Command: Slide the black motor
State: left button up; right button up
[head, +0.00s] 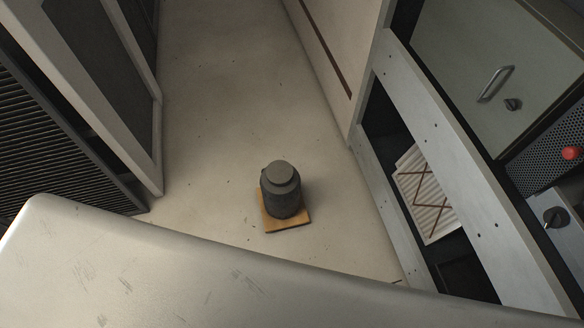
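The black motor (283,191) is a dark upright cylinder with a narrower, lighter grey round top. It stands on a small orange-brown wooden board (290,224) on the floor, near the middle of the head view. Neither of my grippers is in view, and nothing is seen touching the motor.
A smooth, scratched metal surface (150,275) fills the near foreground. The pale floor (235,90) is clear beyond the motor. A louvred cabinet (60,125) stands at left. An open rack frame (455,155) stands at right, with a ribbed white part (425,195) inside.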

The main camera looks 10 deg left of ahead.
aim_at(282, 203)
jog(key=i+j+z, duration=0.15)
jog(key=j+z, duration=0.45)
jog(key=j, duration=0.15)
jog(key=i+j+z, duration=0.15)
jog(key=j+z, duration=0.15)
jog(key=j, duration=0.1)
